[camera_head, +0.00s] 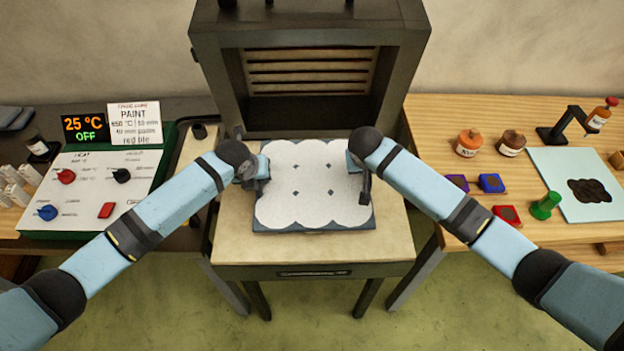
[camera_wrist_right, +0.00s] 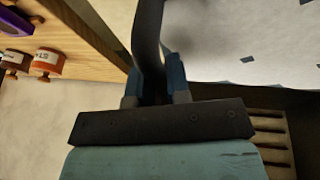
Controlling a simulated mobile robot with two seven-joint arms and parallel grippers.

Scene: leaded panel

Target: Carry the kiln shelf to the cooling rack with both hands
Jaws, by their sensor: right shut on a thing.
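The kiln shelf (camera_head: 312,190) is a dark slab with a white scalloped top bearing small dark marks. It appears level, over the pale stand (camera_head: 230,235) before the open kiln (camera_head: 310,75); whether it touches the stand is unclear. My right gripper (camera_head: 364,178) is shut on the dark handle (camera_wrist_right: 148,40) at the shelf's right side, seen close in the right wrist view. My left gripper (camera_head: 258,172) is at the shelf's left edge; its fingers are too small and hidden to judge. I cannot pick out a cooling rack for certain.
A control panel (camera_head: 95,190) with knobs and a 25 °C OFF display (camera_head: 85,127) stands left. The wooden bench (camera_head: 450,120) at right holds jars, coloured blocks, a green knobbed tool (camera_head: 545,205) and a pale board (camera_head: 570,165). Floor shows in front of the stand.

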